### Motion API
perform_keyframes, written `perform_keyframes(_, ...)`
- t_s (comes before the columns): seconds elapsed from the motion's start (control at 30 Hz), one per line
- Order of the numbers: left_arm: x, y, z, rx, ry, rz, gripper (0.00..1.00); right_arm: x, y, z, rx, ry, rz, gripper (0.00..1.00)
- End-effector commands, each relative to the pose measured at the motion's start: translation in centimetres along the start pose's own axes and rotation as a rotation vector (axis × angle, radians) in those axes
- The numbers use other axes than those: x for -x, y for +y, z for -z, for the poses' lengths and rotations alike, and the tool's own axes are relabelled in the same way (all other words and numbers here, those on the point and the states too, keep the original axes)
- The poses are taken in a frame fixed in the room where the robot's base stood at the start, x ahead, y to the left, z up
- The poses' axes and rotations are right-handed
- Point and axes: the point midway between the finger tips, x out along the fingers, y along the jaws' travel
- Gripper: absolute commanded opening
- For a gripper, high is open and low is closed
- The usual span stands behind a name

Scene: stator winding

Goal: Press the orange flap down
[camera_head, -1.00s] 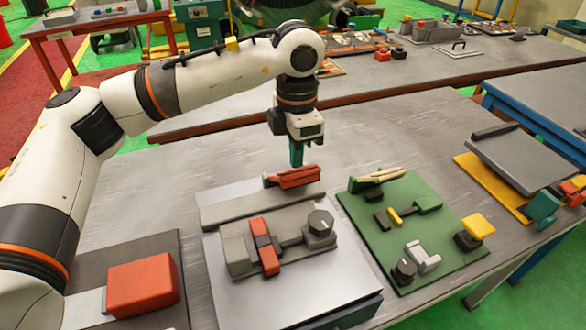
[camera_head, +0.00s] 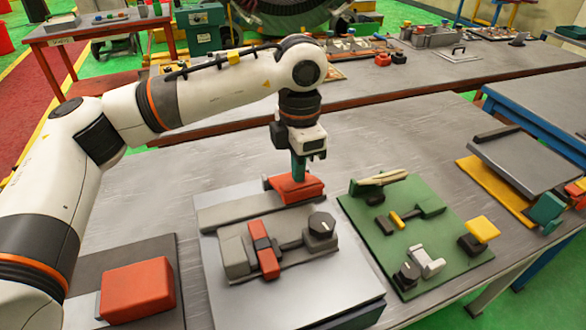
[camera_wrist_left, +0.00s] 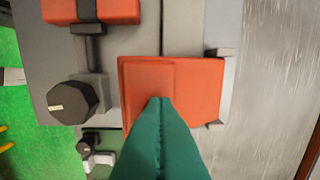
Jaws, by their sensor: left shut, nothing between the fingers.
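The orange flap (camera_head: 296,189) is at the back edge of the grey fixture plate (camera_head: 335,287). It lies about flat now. It also shows in the left wrist view (camera_wrist_left: 195,88) as an orange plate with a raised square part. My left gripper (camera_head: 298,178) points straight down with its green fingers shut and empty. Its tips are at the flap's top and appear to touch it. In the left wrist view the closed fingers (camera_wrist_left: 161,100) overlap the flap's raised part and hide some of it. My right gripper does not show.
A black knob (camera_head: 320,227) and an orange clamp piece (camera_head: 263,250) stand on the fixture in front of the flap. A green board (camera_head: 440,252) with small parts is to the right. An orange block (camera_head: 137,288) is at the left. Bare table lies behind the fixture.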

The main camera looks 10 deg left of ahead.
Motion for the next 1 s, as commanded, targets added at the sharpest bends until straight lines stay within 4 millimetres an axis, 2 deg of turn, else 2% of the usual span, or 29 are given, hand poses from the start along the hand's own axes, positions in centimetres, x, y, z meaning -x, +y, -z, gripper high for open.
perform_keyframes(0.6,-2.1,0.7,0.0,0.000,0.000,0.000,0.00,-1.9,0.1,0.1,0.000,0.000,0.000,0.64)
perform_keyframes(1.0,-2.2,0.8,0.0,0.000,0.000,0.000,0.00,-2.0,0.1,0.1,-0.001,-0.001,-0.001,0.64)
